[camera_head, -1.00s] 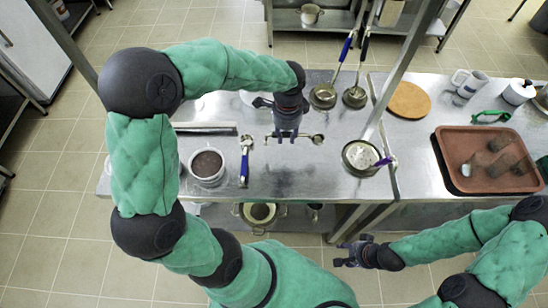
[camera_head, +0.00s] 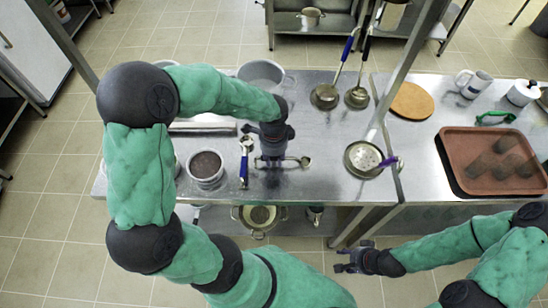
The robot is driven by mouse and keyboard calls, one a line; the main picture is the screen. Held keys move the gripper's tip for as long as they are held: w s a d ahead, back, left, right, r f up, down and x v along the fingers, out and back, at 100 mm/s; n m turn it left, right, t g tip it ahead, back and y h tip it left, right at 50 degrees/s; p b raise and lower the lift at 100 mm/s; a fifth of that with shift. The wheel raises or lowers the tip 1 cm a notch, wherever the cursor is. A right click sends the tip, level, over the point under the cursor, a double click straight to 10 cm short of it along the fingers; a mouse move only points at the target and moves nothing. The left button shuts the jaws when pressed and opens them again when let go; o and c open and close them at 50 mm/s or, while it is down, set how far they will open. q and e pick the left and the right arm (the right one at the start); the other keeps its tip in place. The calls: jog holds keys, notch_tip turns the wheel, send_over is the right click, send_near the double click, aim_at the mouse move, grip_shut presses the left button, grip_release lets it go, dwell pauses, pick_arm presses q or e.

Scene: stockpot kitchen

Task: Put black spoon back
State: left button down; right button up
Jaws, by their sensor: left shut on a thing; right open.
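My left gripper (camera_head: 271,158) is shut on a small spoon over the steel counter (camera_head: 300,190). The spoon's round metal bowl (camera_head: 304,161) sticks out to the right of the fingers. I take it for the black spoon; its handle is mostly hidden by the gripper. I cannot tell whether it touches the counter. A blue-handled spoon (camera_head: 244,166) lies just left of the gripper. My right gripper (camera_head: 344,259) is open and empty, in front of the counter's near edge.
A pot with dark contents (camera_head: 206,167) stands left of the blue-handled spoon. A grey pot (camera_head: 262,73) stands behind the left arm. A brown tray (camera_head: 450,150) is far right.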

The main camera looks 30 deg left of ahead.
aim_at(274, 159)
pick_arm(q)
jog(key=shift+f, duration=0.15)
jog(key=c, duration=1)
grip_release()
notch_tip(274, 159, up, 12)
jog(key=p, duration=0.3)
jog(key=shift+r, duration=0.2)
